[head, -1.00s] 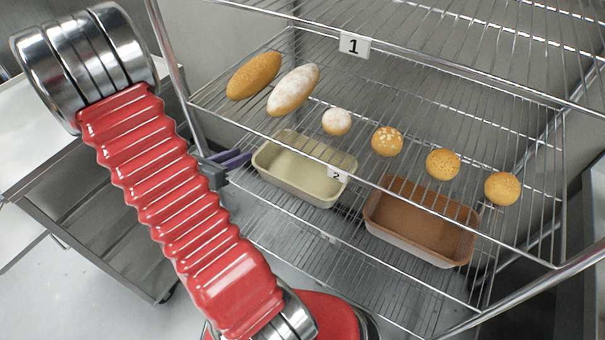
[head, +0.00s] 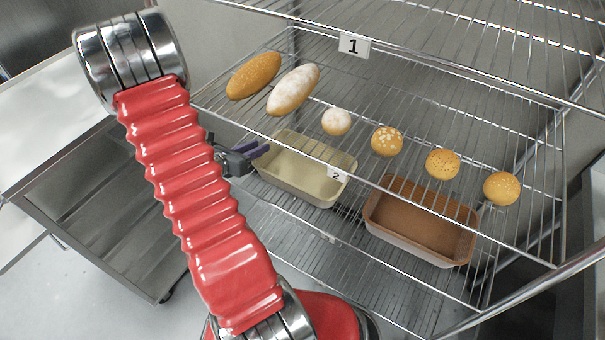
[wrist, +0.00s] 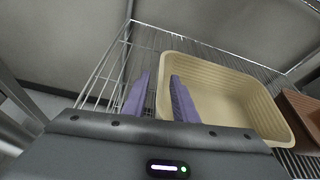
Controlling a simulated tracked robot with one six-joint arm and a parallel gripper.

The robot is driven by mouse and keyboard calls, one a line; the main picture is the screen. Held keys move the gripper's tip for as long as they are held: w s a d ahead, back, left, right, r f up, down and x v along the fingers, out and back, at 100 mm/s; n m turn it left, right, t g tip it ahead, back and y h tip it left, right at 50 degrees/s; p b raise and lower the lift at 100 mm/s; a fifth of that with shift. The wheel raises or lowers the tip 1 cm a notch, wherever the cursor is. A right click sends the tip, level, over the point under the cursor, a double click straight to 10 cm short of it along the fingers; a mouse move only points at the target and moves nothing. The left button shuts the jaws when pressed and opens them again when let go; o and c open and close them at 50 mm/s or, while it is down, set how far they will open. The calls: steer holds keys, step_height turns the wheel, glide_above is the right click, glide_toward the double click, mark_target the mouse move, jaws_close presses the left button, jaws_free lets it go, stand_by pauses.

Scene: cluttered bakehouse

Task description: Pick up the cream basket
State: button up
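The cream basket (head: 305,186) is an empty, rounded rectangular tub on the rack's lower shelf, below the breads in the head view. It also fills the right half of the wrist view (wrist: 228,92). My gripper (head: 258,149) is at its left end, with purple fingers. In the wrist view the fingers (wrist: 160,77) stand apart, one outside the left wall and one over the inside, with the rim between them. I cannot tell whether either finger touches the wall. In the head view the rack's front rail crosses in front of the basket.
A brown basket (head: 420,232) stands to the right on the same shelf. Two long loaves (head: 254,76) and several round buns (head: 387,141) lie on the shelf above. Number tags hang on the rails. A steel cabinet (head: 100,215) stands left of the rack (head: 375,43).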

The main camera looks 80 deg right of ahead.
steer(key=shift+s+d+f, duration=0.1)
steer(key=shift+d, duration=0.1)
steer(key=shift+x, duration=2.55)
steer(key=shift+a+f, duration=0.1)
steer(key=shift+f, duration=0.05)
steer(key=shift+c, duration=0.5)
jaws_close()
